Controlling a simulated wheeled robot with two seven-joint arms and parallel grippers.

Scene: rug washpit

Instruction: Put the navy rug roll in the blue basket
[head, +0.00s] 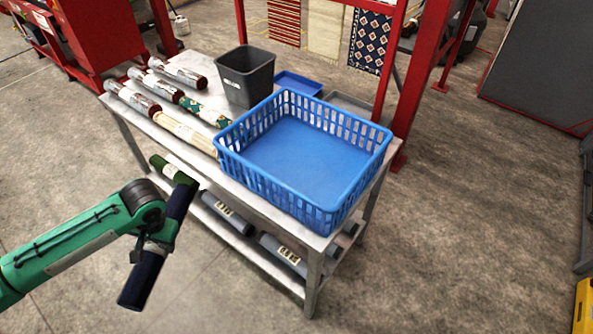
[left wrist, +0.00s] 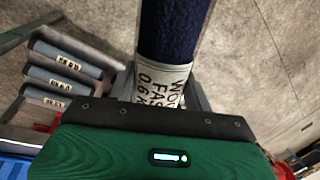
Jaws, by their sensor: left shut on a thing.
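The navy rug roll (head: 178,203) is held by my left gripper (head: 157,243) in the head view, tilted, in the air beside the table's front left side. Its lower end hangs down towards the floor. In the left wrist view the navy rug roll (left wrist: 172,30) runs up away from the gripper, with a white printed label partly hidden by the gripper body. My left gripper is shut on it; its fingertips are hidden. The blue basket (head: 310,160) stands on the table to the right, open at the top and empty. My right gripper is not in view.
The metal table (head: 262,208) carries several patterned rolls (head: 150,85), a grey bin (head: 246,78) and a small blue tray (head: 298,83). Grey rolls (head: 228,212) and a green roll (head: 170,168) lie on its lower shelf. A red post (head: 425,70) stands behind.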

